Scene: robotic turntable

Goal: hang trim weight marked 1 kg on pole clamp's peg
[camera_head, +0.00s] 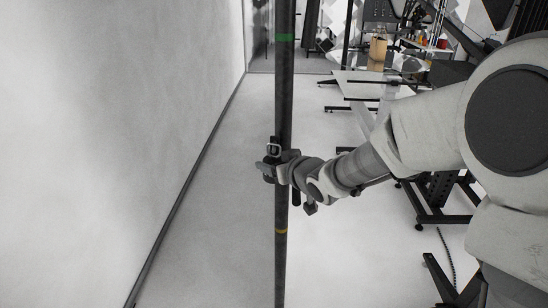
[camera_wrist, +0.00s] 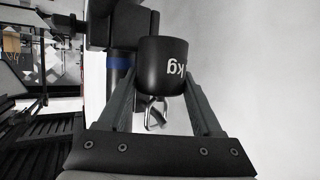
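A black cylindrical weight (camera_wrist: 163,65) sits between the fingers of my gripper (camera_wrist: 161,72) in the wrist view, with both fingers against its sides. Its white "kg" marking reads upside down; the number is out of sight. A metal loop (camera_wrist: 155,113) shows just below the weight. The dark pole (camera_head: 284,90) stands upright in the head view, and my gripper (camera_head: 276,170) is close beside it. The black pole clamp (camera_wrist: 125,25) is behind the weight in the wrist view, with a short peg-like part (camera_wrist: 154,22) beside it. I cannot tell whether the weight touches the peg.
The pole has a green band (camera_head: 284,38) above and a yellow band (camera_head: 281,231) below my gripper; a blue band (camera_wrist: 118,62) shows in the wrist view. A white wall (camera_head: 130,120) runs along the left. Dark-framed tables (camera_head: 437,190) stand at right. The floor left of the pole is clear.

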